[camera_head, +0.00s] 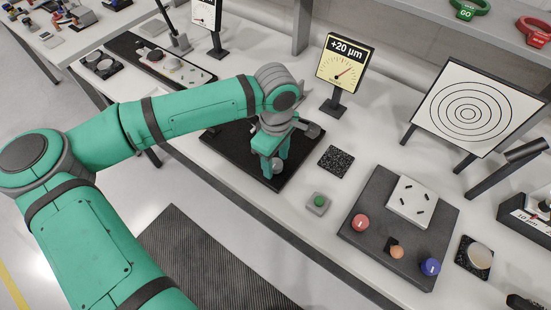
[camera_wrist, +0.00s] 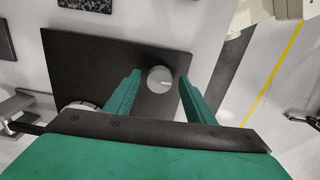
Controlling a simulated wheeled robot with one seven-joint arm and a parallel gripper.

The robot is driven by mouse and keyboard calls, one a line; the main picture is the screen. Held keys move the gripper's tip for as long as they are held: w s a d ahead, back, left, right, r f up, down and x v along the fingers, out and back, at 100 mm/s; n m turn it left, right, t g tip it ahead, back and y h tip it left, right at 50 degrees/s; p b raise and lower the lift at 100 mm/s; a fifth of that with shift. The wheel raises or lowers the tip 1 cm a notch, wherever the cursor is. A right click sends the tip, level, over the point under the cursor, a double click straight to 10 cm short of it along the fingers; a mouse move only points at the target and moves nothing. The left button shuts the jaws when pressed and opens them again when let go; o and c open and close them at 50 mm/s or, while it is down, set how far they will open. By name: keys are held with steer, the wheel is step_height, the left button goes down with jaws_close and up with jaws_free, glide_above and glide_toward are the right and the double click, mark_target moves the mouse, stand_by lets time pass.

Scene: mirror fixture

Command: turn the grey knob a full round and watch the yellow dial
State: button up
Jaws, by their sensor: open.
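The grey knob (camera_wrist: 160,79) shows in the wrist view as a round light disc on a black base plate (camera_wrist: 90,60). My gripper (camera_wrist: 160,82) is open, with one green finger on each side of the knob and a gap to it visible on both sides. In the head view my gripper (camera_head: 272,160) points down over the black plate, and the knob (camera_head: 276,165) shows partly between the fingers. The yellow dial (camera_head: 345,62) stands on a post behind, reads "+20 µm", and its red needle points up and right.
A small box with a green button (camera_head: 319,201) and a dark speckled square (camera_head: 336,162) lie right of the plate. A dark board (camera_head: 365,232) with red, orange and blue knobs stands further right. A target panel (camera_head: 470,108) stands behind it.

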steer(key=c, duration=1.1)
steer(key=shift+o, duration=0.2)
steer(key=shift+n, duration=0.3)
steer(key=n, duration=0.3)
steer(key=shift+w+n, duration=0.1)
steer(key=shift+n, duration=0.2)
steer(key=n, duration=0.7)
steer(key=shift+n, duration=1.6)
